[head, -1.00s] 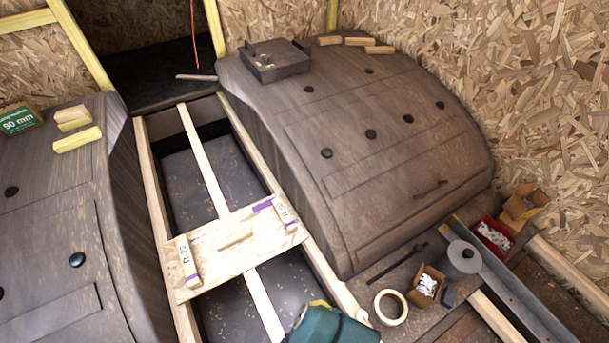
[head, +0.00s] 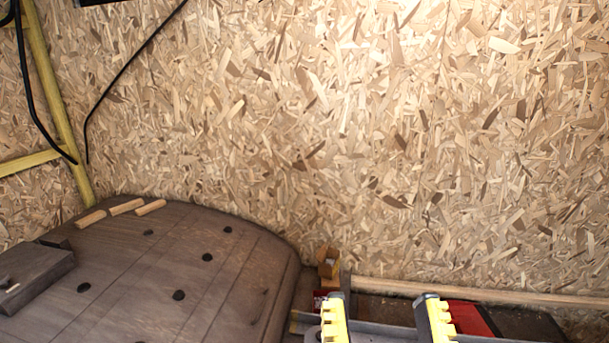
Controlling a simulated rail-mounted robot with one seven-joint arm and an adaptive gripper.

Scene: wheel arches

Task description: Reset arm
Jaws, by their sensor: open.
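The rest of the gripper and the arm are cut off below the picture. The fingers appear in front of the floor strip to the right of the dark wheel arch (head: 225,290).
Several small wood pieces (head: 126,207) and a dark box (head: 32,277) lie on the arch. A cardboard box (head: 328,262) stands by the wall. A red item (head: 470,318) lies right of the fingers. The chipboard wall (head: 330,130) is bare; a black cable (head: 122,82) hangs at left.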

